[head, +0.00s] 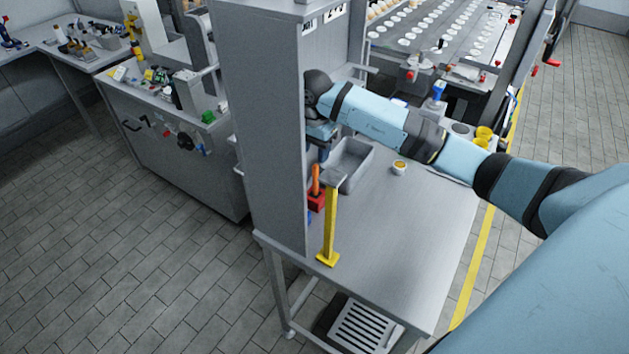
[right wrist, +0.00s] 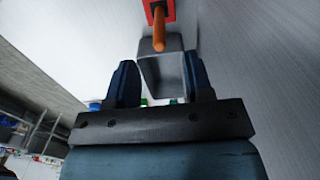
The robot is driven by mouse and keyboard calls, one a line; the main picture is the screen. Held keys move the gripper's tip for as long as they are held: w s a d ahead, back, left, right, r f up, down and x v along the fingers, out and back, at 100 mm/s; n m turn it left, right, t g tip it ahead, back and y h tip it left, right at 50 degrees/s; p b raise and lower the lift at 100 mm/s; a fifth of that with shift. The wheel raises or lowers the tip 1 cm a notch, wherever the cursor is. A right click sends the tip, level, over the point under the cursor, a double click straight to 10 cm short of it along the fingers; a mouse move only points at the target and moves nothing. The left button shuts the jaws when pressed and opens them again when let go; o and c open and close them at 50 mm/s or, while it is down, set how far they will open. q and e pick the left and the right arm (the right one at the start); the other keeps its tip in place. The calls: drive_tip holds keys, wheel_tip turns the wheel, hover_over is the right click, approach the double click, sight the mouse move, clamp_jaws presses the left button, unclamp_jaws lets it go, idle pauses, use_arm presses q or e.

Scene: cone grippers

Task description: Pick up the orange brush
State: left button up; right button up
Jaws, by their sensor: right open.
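The orange brush (head: 316,178) stands upright, its handle rising from a red holder (head: 315,200) on the metal table, close to the grey column. In the right wrist view the orange handle (right wrist: 159,36) and the red holder (right wrist: 152,8) show beyond the fingertips, at top centre. My right gripper (head: 322,152) is above the table beside the column, slightly above and behind the brush. Its two dark blue fingers (right wrist: 160,82) are apart with nothing gripped between them. The handle is not between the fingers. My left gripper is not in view.
A yellow post (head: 329,225) stands just in front of the brush. A grey bin (head: 368,158) is to its right, and a small cup (head: 399,168) lies further right. The grey column (head: 270,130) closes off the left side. The table's front right (head: 400,240) is clear.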

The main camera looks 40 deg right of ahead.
sight(315, 165)
drive_tip(key=shift+w+f, duration=0.1)
drive_tip(key=shift+f, duration=1.05)
drive_tip(key=f+p, duration=0.2)
drive_tip(key=f, duration=0.2)
drive_tip(key=shift+d+f, duration=0.2)
drive_tip(key=shift+f, duration=0.3)
clamp_jaws()
